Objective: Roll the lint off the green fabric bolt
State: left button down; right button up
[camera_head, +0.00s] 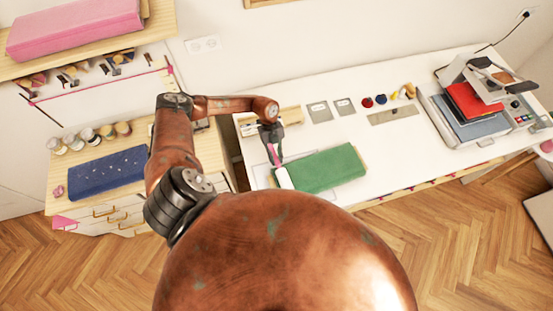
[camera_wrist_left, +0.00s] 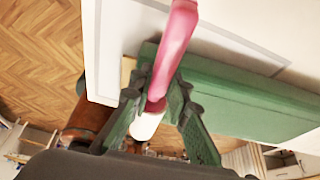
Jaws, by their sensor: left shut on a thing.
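The green fabric bolt (camera_head: 325,168) lies flat on the white table. It also shows in the left wrist view (camera_wrist_left: 250,97). My left gripper (camera_head: 274,146) is shut on the pink handle (camera_wrist_left: 173,42) of a lint roller. The roller's white head (camera_head: 283,178) is at the left end of the bolt and shows below the fingers in the left wrist view (camera_wrist_left: 146,125). I cannot tell whether the head touches the fabric. No lint can be made out on the bolt. My right gripper is not in view.
A heat press (camera_head: 470,105) stands at the table's right end. Small cards (camera_head: 320,111), red and blue spools and a grey ruler-like strip (camera_head: 392,115) lie behind the bolt. A blue bolt (camera_head: 107,172) lies on the left cabinet. The table right of the green bolt is clear.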

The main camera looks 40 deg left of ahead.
pick_arm(q)
jog(key=shift+r, duration=3.2)
jog(key=shift+d, duration=0.1)
jog(key=shift+s+d, duration=0.9)
jog(key=shift+d, duration=0.45)
jog(key=shift+s+d, duration=0.95)
jog(key=shift+d, duration=0.45)
jog(key=shift+s+d, duration=0.9)
jog(key=shift+d, duration=0.45)
